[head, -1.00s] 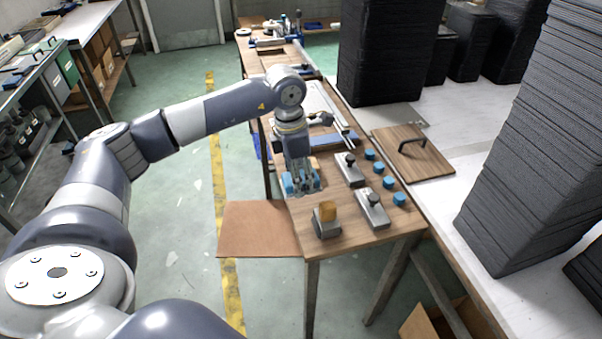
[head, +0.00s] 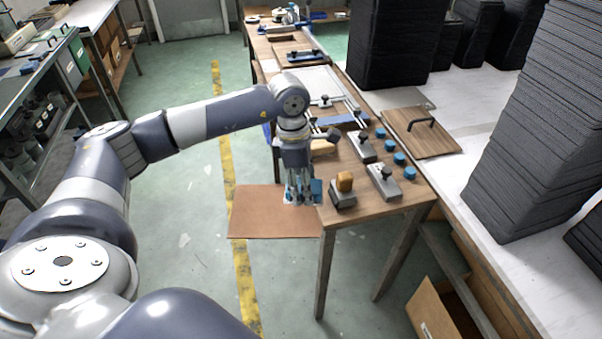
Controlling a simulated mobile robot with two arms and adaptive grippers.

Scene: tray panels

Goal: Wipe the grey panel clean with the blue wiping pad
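A flat blue strip (head: 345,121) lies farther back on the table. A pale grey-white panel (head: 318,82) lies behind my wrist, partly hidden by it. My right gripper is out of view.
Grey blocks with black knobs (head: 383,181) and several blue round pieces (head: 399,159) stand on the table's right side. A brown board (head: 268,218) juts out at its left. A wooden board with a black handle (head: 420,135) and tall dark stacks (head: 540,120) stand right.

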